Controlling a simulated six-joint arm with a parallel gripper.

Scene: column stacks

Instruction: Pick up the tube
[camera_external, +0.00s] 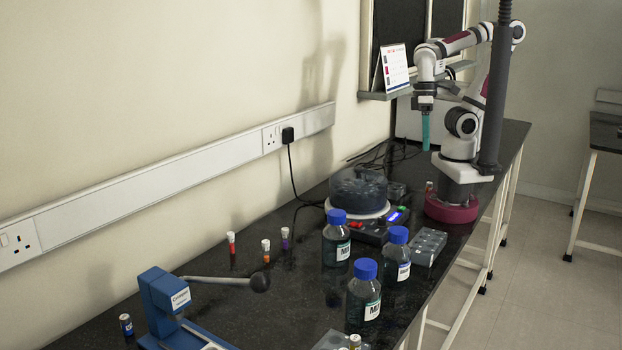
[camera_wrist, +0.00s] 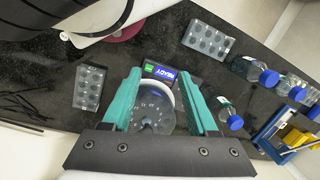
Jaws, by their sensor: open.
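Three small capped tubes stand on the dark bench in the outside view: a red one (camera_external: 231,243), an orange one (camera_external: 266,251) and a purple one (camera_external: 285,239). The frames do not show which one the task means. My gripper (camera_external: 425,146) hangs high above the far part of the bench, well apart from these tubes, its teal fingers pointing down. In the wrist view my gripper (camera_wrist: 160,72) is open, with nothing held between its fingers. I cannot make out the three tubes in the wrist view.
A round clear-lidded machine (camera_external: 358,188) with a lit display stands mid-bench. Blue-capped bottles (camera_external: 364,300) stand along the front edge. A grey well block (camera_external: 429,247) is near them. A blue press (camera_external: 160,300) with a long lever stands near the tubes. Another block (camera_wrist: 89,88) shows in the wrist view.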

